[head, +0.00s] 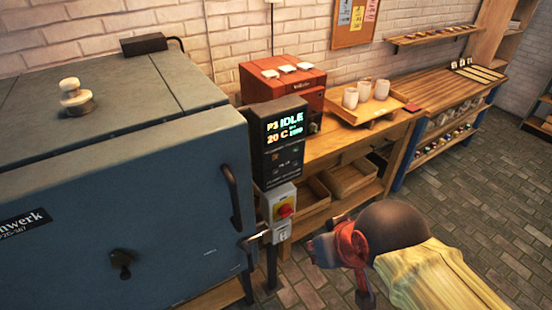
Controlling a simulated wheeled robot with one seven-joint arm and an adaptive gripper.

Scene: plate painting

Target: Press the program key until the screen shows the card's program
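The dark controller (280,150) stands at the right side of the blue-grey kiln. Its lit screen (285,127) reads P3 IDLE and 20 C, with smaller text that is hard to read. Small keys (287,167) sit below the screen; their labels are too small to read, so I cannot tell which is the program key. Paper cards (356,18) hang on the corkboard at the top, their writing unreadable. My gripper (325,248) is at the lower right, below and right of the controller, apart from the keys. Its fingertips are unclear.
The kiln (120,190) fills the left, with a door handle on its right edge. A switch box (282,208) with a red knob is under the controller. A red machine (283,80) and a tray (375,107) of cups stand on the wooden bench behind. Brick floor lies at right.

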